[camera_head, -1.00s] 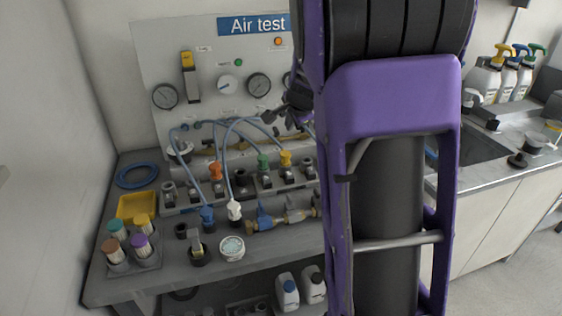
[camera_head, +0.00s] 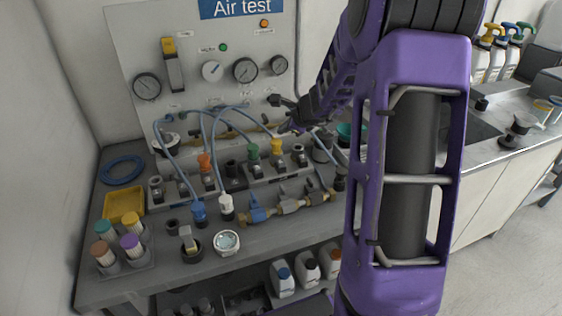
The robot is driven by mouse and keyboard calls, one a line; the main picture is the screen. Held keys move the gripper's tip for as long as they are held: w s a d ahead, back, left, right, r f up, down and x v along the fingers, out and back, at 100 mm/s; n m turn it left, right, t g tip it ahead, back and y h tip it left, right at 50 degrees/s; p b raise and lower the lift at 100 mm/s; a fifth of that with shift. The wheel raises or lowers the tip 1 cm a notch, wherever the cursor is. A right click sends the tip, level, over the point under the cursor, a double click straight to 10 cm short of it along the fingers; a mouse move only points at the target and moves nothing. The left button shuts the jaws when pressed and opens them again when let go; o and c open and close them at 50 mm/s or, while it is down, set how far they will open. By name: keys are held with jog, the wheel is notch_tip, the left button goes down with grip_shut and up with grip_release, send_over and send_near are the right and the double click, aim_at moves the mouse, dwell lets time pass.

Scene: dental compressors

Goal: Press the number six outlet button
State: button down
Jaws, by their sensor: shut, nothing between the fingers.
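The outlet row is a grey manifold (camera_head: 262,180) on the bench, with several fittings along it. An orange connector (camera_head: 205,162), a green connector (camera_head: 253,152) and a yellow connector (camera_head: 277,147) stand up from it, with bare dark fittings between and beside them. A grey fitting (camera_head: 298,158) sits right of the yellow one. The outlet numbers and buttons are too small to tell, so I cannot single out number six. My dark gripper (camera_head: 277,101) is shut and empty. It appears above and behind the yellow connector, in front of the panel, apart from the row.
Blue hoses (camera_head: 215,135) loop behind the row. A brass valve line (camera_head: 290,206), a blue plug (camera_head: 199,212), a white plug (camera_head: 226,207) and a round tin (camera_head: 226,242) lie in front. The gauge panel (camera_head: 205,90) stands behind. My purple arm hides the bench's right part.

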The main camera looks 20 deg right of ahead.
jog(key=b, duration=0.8)
send_near(278, 160)
jog(key=w+f, duration=0.1)
jog(key=w, duration=0.2)
jog(key=w+f, duration=0.1)
jog(key=shift+w+a+f, duration=0.2)
jog(key=shift+w+f, duration=0.15)
jog(key=shift+f, duration=0.05)
dwell(1.1)
jog(key=shift+f, duration=0.4)
jog(key=shift+f, duration=0.5)
dwell(0.7)
jog(key=shift+r+p, duration=0.8)
jog(key=shift+r, duration=0.1)
jog(key=shift+r, duration=0.1)
